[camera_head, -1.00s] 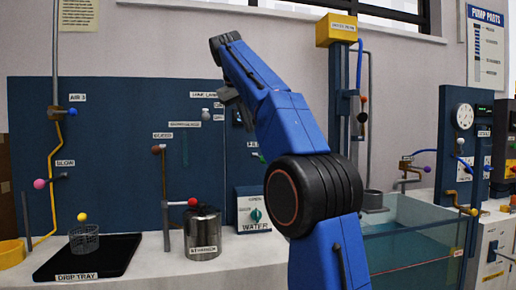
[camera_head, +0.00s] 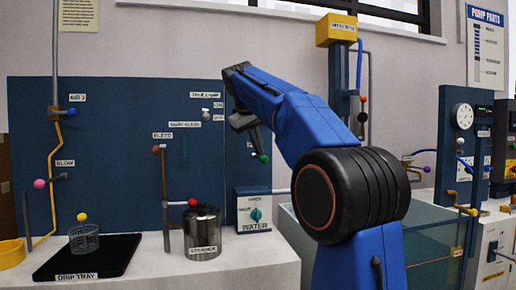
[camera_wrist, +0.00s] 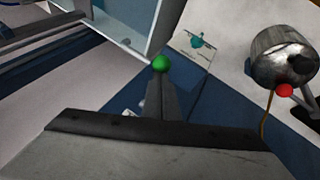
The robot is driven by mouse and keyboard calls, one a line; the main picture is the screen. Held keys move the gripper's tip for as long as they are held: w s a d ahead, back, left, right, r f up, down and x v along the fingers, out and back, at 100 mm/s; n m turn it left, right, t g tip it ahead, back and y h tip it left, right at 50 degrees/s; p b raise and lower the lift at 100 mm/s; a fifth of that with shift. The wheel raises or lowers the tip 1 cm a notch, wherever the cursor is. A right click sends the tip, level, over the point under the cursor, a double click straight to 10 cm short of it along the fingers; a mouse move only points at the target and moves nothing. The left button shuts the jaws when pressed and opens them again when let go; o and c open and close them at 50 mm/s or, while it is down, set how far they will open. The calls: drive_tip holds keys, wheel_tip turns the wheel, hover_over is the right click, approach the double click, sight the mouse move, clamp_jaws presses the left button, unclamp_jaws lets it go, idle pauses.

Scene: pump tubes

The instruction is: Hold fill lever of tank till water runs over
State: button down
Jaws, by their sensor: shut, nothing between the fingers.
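The glass tank (camera_head: 430,245) stands at the right, partly hidden behind my arm; its water level is hard to read. Its corner shows at the top of the wrist view (camera_wrist: 150,30). A green ball knob (camera_head: 263,158) shows in front of the blue panel; I cannot tell whether it is the fill lever, and its label is mostly hidden. My gripper (camera_head: 257,145) is shut and empty, pointing down at the green knob. In the wrist view the knob (camera_wrist: 161,63) appears at the tips of my closed fingers (camera_wrist: 162,78); contact is unclear.
A water valve box (camera_head: 254,210) with a teal handle stands below the knob. The strainer pot (camera_head: 203,232) with a red-knobbed lever (camera_head: 193,202) is to its left. A black drip tray (camera_head: 85,257) lies at far left. A yellow-topped column (camera_head: 337,30) rises behind the tank.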

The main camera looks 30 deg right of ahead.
drive_tip(key=shift+f, duration=0.15)
wheel_tip(320, 180, down, 7)
drive_tip(key=t+h, duration=0.1)
drive_tip(key=t, duration=0.2)
drive_tip(key=shift+s+a+f+m+t, duration=0.2)
drive_tip(key=shift+s+m+t, duration=0.1)
drive_tip(key=shift+m, duration=0.1)
drive_tip(key=shift+d+f, duration=0.1)
drive_tip(key=shift+f, duration=0.1)
idle(1.9)
drive_tip(key=w+r+v, duration=0.1)
drive_tip(key=w+v, duration=0.1)
drive_tip(key=v, duration=1.1)
drive_tip(key=shift+s+a+r, duration=0.25)
drive_tip(key=shift+a+r, duration=0.1)
drive_tip(key=shift+a, duration=0.15)
